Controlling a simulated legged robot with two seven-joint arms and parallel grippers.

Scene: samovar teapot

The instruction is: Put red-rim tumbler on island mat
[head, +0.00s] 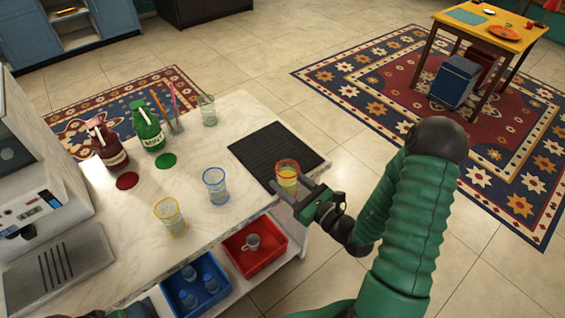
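The red-rim tumbler (287,172) is a clear glass with a red rim and yellow showing inside. It is upright at the near edge of the black ribbed island mat (265,146). My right gripper (289,187) reaches in from the right with one finger on each side of the tumbler and appears shut on it. The fingers hide the tumbler's base, so I cannot tell whether it touches the mat.
A blue-rim tumbler (216,187) and a yellow-rim tumbler (170,218) stand left on the counter (125,228). Green (148,128) and dark red (107,146) bottles, a straw holder and another glass (207,110) stand behind. Red (262,262) and blue (188,298) bins sit below. The mat's far part is clear.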

